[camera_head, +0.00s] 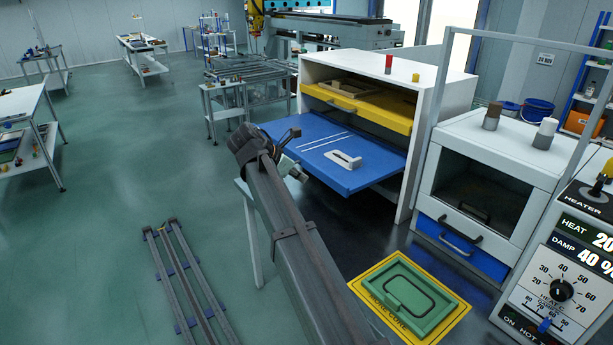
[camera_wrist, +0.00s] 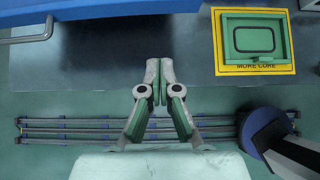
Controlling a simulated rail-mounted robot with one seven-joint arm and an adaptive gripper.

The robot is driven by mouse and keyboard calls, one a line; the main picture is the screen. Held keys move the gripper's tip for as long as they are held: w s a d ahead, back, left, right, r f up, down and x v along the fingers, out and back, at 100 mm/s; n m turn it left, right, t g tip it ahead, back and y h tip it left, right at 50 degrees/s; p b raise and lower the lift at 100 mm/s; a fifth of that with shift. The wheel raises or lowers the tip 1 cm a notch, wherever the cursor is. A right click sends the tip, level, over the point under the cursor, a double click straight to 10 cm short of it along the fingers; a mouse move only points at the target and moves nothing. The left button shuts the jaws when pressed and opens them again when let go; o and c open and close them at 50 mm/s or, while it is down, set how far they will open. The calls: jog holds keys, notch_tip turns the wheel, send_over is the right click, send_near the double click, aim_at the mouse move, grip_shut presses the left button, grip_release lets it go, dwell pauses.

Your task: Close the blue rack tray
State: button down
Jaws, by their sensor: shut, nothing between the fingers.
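The blue rack tray (camera_head: 310,137) stands pulled far out of the lower part of the white cabinet in the head view. A pale slotted block and two thin white rods lie on it. In the wrist view, the tray's blue edge (camera_wrist: 110,10) runs along the top left, with a bar handle (camera_wrist: 30,38) at the corner. My gripper (camera_wrist: 159,68) is shut and empty, apart from the tray edge in that view. In the head view my gripper (camera_head: 292,168) is partly hidden by my arm, near the tray's front edge.
A yellow tray (camera_head: 385,108) sits above the blue one, also partly out. A white oven-like unit (camera_head: 480,170) stands right of the cabinet. Dark rails (camera_head: 180,275) lie on open floor at left.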

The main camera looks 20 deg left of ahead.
aim_at(332, 186)
jog(key=shift+w+d+f+p, duration=0.6)
jog(key=shift+w+d+f, duration=0.35)
jog(key=shift+w, duration=0.45)
jog(key=shift+w+d+f+p, duration=0.6)
jog(key=shift+w+d+f, duration=0.3)
jog(key=shift+w, duration=0.5)
jog(key=shift+w+d+f+p, duration=0.7)
jog(key=shift+w+f, duration=0.4)
jog(key=shift+w, duration=0.3)
